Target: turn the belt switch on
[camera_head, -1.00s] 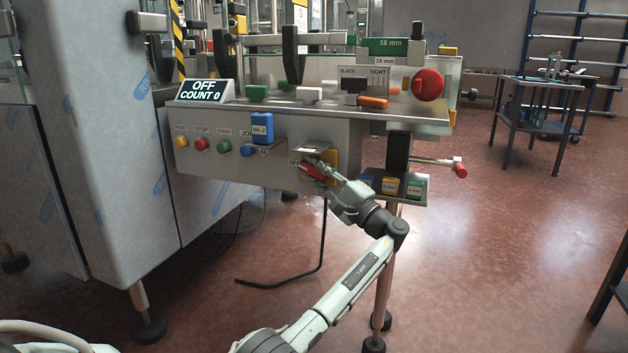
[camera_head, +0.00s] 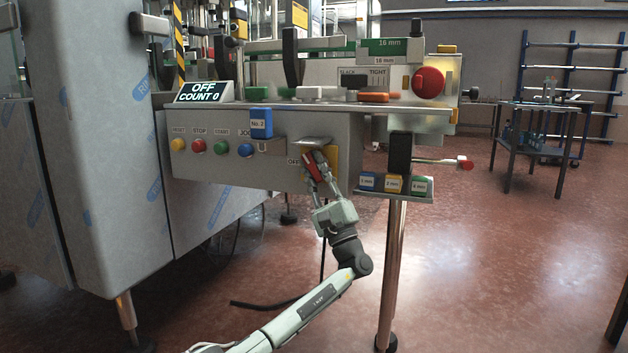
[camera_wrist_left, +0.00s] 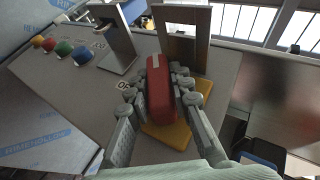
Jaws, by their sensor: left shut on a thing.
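The belt switch has a red handle (camera_head: 312,168) on a yellow plate (camera_head: 333,160), on the front panel of the machine near its right end. In the left wrist view the red handle (camera_wrist_left: 159,92) stands between my fingers, with the yellow plate (camera_wrist_left: 168,134) behind it. My left gripper (camera_head: 317,172) is shut on the red handle. A label reading OFF, partly hidden, is left of the handle. The display (camera_head: 204,92) reads OFF and COUNT 0. My right gripper is not in view.
A metal guard (camera_head: 311,142) juts out just above the switch. Yellow, red, green and blue buttons (camera_head: 221,146) and a blue No. 2 block (camera_head: 261,123) are to its left. A tray of coloured blocks (camera_head: 392,190) is at the lower right.

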